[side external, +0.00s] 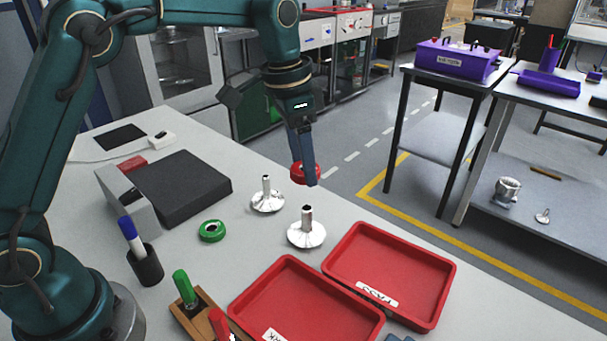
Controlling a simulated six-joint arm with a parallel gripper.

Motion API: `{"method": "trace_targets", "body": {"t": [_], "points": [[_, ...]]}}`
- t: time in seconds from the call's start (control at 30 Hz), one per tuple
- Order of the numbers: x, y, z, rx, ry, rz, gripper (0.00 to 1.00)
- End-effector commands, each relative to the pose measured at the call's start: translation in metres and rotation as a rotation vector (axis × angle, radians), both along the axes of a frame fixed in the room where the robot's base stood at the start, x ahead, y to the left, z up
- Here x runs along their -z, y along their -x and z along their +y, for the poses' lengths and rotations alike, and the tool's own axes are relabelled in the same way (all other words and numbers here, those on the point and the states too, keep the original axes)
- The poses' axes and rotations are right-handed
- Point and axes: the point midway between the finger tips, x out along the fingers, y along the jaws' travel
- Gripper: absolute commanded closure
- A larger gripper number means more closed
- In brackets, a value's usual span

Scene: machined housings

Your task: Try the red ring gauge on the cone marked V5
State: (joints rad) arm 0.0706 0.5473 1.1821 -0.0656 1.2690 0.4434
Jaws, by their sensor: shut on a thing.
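My gripper (311,180) is shut on the red ring gauge (298,173) and holds it in the air above the table. Its fingers hide part of the ring. Two silver cones with thin upright stems stand on the table below. One cone (267,203) is to the left and farther back; the other cone (306,236) is nearer the camera, below the gripper in the picture. The ring is apart from both cones. I cannot read a V5 mark on either cone.
A green ring (212,231) lies left of the cones. Two red trays, one in front (235,305) and one at right (448,280), fill the near table. A dark block (180,187), a pen cup (146,268) and a wooden rack (190,325) stand at left.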

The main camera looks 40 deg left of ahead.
Motion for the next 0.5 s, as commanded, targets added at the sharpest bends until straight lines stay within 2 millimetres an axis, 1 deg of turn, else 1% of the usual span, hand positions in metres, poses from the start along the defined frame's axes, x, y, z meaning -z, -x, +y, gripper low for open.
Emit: {"method": "trace_targets", "body": {"t": [0.1,0.5], "points": [[0.0029,0.0021,-0.0071,0.02,-0.001,0.008,1.0],[0.0048,0.0022,-0.0068,0.019,-0.001,0.005,1.0]]}}
